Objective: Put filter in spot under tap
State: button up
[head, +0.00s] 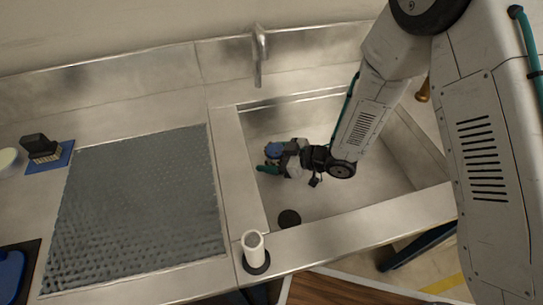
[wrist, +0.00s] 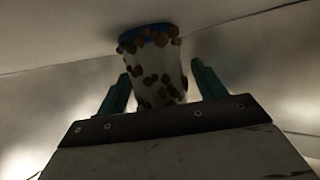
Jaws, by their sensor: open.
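A white cylinder with brown spots and a blue end (wrist: 158,75), which looks like the filter, stands between the green fingers of my gripper (wrist: 160,88). Gaps show on both sides of it, so the fingers are open around it. In the head view my gripper (head: 268,161) is low inside the sink, at its left side, with the blue end (head: 273,150) showing by the fingers; the rest of the cylinder is mostly hidden there. The metal tap (head: 260,55) is at the back wall, behind the gripper. A dark round spot (head: 289,218) lies on the sink floor, nearer the front.
A plain white cylinder (head: 253,246) stands on a black disc at the front counter edge. The sink walls (head: 252,165) surround my gripper. A textured grey mat (head: 135,205) covers the left counter, with a black brush (head: 39,146) on a blue pad beyond it. The sink's right side is clear.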

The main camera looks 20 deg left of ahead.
jog(key=shift+d+r, duration=0.15)
jog(key=shift+r, duration=0.1)
jog(key=v, duration=1.1)
jog(key=shift+d, duration=0.35)
jog(key=shift+w+r, duration=0.1)
